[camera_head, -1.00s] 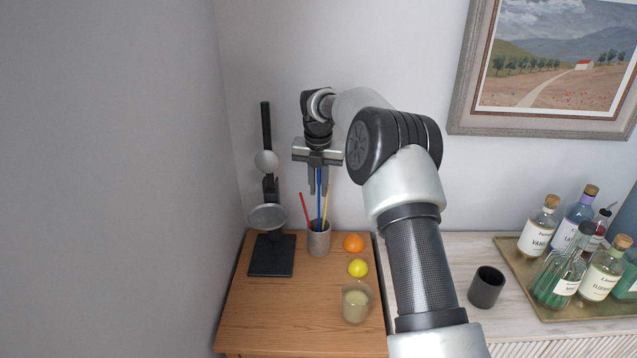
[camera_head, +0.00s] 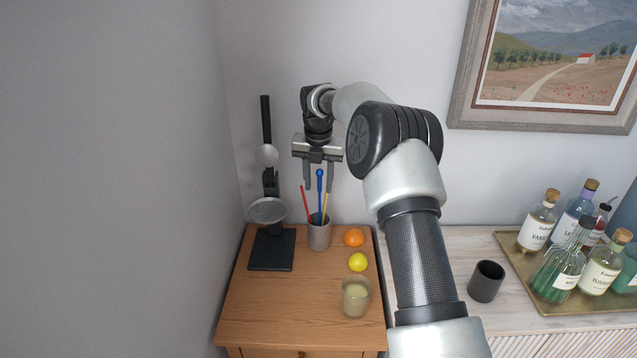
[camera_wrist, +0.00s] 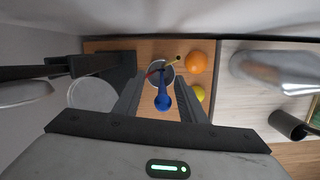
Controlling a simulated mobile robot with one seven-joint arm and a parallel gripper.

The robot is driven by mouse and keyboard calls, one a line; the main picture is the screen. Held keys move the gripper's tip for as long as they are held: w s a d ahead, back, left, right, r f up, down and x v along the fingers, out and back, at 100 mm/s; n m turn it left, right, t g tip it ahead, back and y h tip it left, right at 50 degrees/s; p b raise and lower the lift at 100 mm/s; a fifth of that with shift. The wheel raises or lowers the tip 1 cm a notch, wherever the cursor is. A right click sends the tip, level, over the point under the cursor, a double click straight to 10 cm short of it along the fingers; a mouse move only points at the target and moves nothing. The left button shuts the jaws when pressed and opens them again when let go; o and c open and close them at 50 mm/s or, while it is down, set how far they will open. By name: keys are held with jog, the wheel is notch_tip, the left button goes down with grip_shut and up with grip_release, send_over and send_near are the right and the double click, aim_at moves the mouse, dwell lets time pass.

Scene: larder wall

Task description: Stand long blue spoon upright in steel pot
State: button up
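The long blue spoon (camera_head: 320,181) stands in the steel pot (camera_head: 319,236), its rounded end up and its lower part hidden inside. A red stick (camera_head: 305,200) and a yellow stick (camera_head: 326,203) lean in the same pot. My gripper (camera_head: 320,188) is above the pot with its fingers apart, one on each side of the spoon's top, not touching it as far as I can see. In the wrist view the spoon's blue end (camera_wrist: 162,100) shows between the open fingers, with the pot (camera_wrist: 160,71) below.
A black stand with a pan (camera_head: 267,211) is close on the left. An orange (camera_head: 353,237), a lemon (camera_head: 358,262) and a glass candle (camera_head: 356,298) sit right of the pot. A dark cup (camera_head: 486,282) and a bottle tray (camera_head: 512,246) are farther right. The wooden top's front left is clear.

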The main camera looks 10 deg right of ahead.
jog(key=s+r+p, duration=0.1)
jog(key=s+r, duration=0.2)
jog(key=r, duration=1.4)
jog(key=shift+a, duration=0.25)
jog(key=s+a+r+m+t, duration=0.1)
jog(key=s+r+m, duration=0.4)
jog(key=s+m, duration=0.3)
jog(key=s+a+r+m+t, duration=0.1)
jog(key=s+r+m, duration=0.4)
jog(key=s, duration=0.6)
jog(key=s+d+f+m, duration=0.1)
jog(key=s+f+m, duration=0.4)
jog(key=s+m, duration=0.4)
jog(key=s+d+f+m+t, duration=0.1)
jog(key=s+f+m, duration=0.4)
jog(key=s+m, duration=0.5)
jog(key=s, duration=0.3)
jog(key=shift+s+d+f+t, duration=0.2)
jog(key=shift+s+d+t, duration=0.05)
jog(key=shift+t, duration=0.05)
